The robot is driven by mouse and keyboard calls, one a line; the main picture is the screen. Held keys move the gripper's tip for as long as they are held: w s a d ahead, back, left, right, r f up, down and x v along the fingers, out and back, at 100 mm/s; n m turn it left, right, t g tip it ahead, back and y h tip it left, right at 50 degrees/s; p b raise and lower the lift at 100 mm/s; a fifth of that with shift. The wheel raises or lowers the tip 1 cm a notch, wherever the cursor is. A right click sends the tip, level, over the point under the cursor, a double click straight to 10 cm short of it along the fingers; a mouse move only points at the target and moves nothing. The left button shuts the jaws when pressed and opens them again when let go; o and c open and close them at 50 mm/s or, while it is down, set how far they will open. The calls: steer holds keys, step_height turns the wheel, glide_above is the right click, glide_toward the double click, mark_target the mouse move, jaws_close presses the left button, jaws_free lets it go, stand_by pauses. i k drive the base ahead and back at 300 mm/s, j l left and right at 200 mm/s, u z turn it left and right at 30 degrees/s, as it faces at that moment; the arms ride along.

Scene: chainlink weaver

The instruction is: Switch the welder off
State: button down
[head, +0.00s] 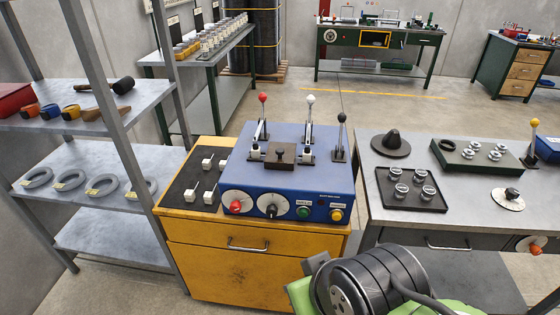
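A blue machine (290,172), which looks like the welder, stands on a yellow cabinet (240,272). Its front has a dial with a red knob (236,207), a dial with a black knob (272,209), a green button (303,212) and a yellow button (337,215). The labels are too small to read. Upright levers with a red ball (263,98), a white ball (311,101) and a black ball (342,118) rise at its back. A dark block with a knob (281,156) sits on top. My gripper is not in view.
A grey table (385,227) at the right carries a dark tray (434,203), a dark cone and a yellow-ball lever (533,124). White-topped switches (206,163) stand left of the machine. A grey shelf rack (75,160) stands at far left.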

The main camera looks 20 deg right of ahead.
mark_target(236, 208)
steer(key=i+j+u, duration=0.15)
steer(key=j, duration=0.25)
steer(key=j+u, duration=0.15)
steer(key=j, duration=0.3)
steer(key=i+j+u, duration=0.15)
steer(key=j, duration=0.25)
steer(key=i+j+u, duration=0.15)
steer(key=j, duration=0.2)
